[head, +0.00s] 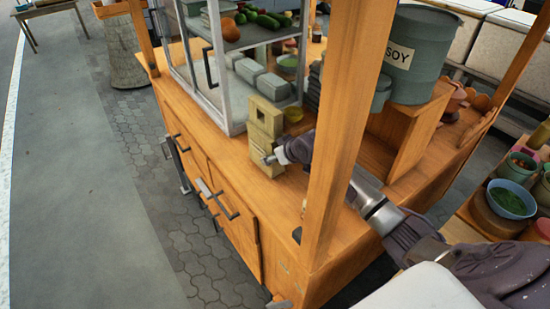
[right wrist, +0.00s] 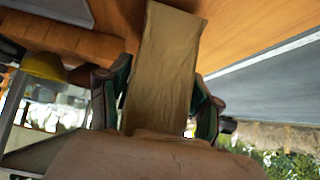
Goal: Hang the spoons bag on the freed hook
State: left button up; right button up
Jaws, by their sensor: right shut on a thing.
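A tan, creased bag-like thing (head: 265,116) shows at the cart's front counter, beside the glass case; I take it for the spoons bag, but no spoons show. My right gripper (head: 272,157) reaches it from the right, behind the front wooden post. In the right wrist view the tan bag (right wrist: 162,60) lies between the two dark fingers of my right gripper (right wrist: 158,104), which is shut on it. The bag's lower end is hidden there. I cannot make out a hook in either view. My left gripper is not in view.
The glass case (head: 240,75) holds vegetables and trays. The wooden post (head: 340,125) stands in front of my right arm. A green SOY pot (head: 420,55) stands on a raised wooden shelf. Bowls (head: 510,200) crowd the right side.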

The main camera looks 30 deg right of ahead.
jog(key=shift+f+p, duration=0.3)
jog(key=shift+p, duration=0.05)
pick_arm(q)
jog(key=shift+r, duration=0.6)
pick_arm(e)
jog(key=shift+f, duration=0.3)
jog(key=o, duration=1.4)
jog(key=shift+f, duration=0.1)
jog(key=shift+f+b, duration=0.3)
jog(key=shift+b, duration=0.4)
pick_arm(q)
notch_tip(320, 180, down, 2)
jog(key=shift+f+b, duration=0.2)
jog(key=shift+b, duration=0.45)
pick_arm(e)
jog(key=v, duration=1.4)
jog(key=shift+d, duration=0.35)
